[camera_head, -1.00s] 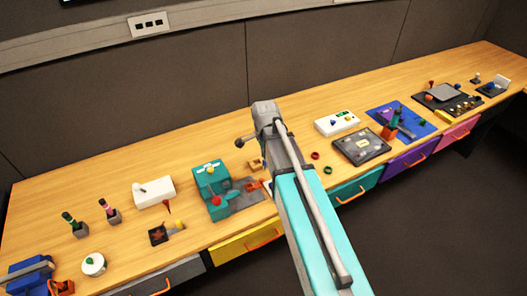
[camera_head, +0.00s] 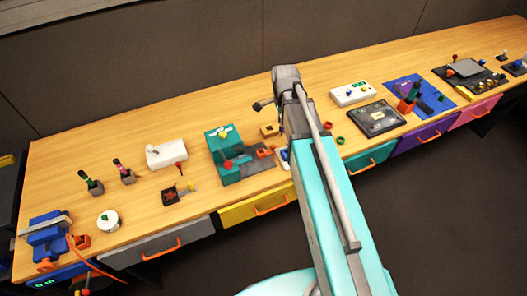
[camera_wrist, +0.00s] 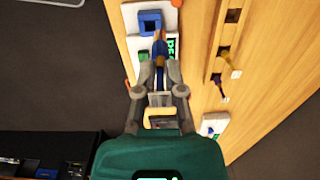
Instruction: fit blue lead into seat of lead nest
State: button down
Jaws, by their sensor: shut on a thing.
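In the wrist view my gripper (camera_wrist: 160,70) is shut on a slim blue lead (camera_wrist: 160,49) with a brownish part by the fingertips. The lead points up the picture, towards a square blue holder (camera_wrist: 150,22) with a dark opening on a white panel (camera_wrist: 131,20). I cannot tell whether the lead's far end touches the holder or how high it is above the panel. No label shows which part is the lead nest. In the head view my arm hides the gripper and the lead; only a bit of the white and blue panel (camera_head: 285,157) shows beside it.
On the wrist view's panel are a green display (camera_wrist: 171,47) and a green part (camera_wrist: 143,55). A slotted wooden strip (camera_wrist: 222,42) with yellow and purple pieces lies to the right. In the head view a teal machine (camera_head: 224,143) stands left of my arm; bare wood lies behind.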

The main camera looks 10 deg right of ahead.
aim_at(267, 151)
jog(key=z, duration=0.6)
jog(key=k, duration=1.15)
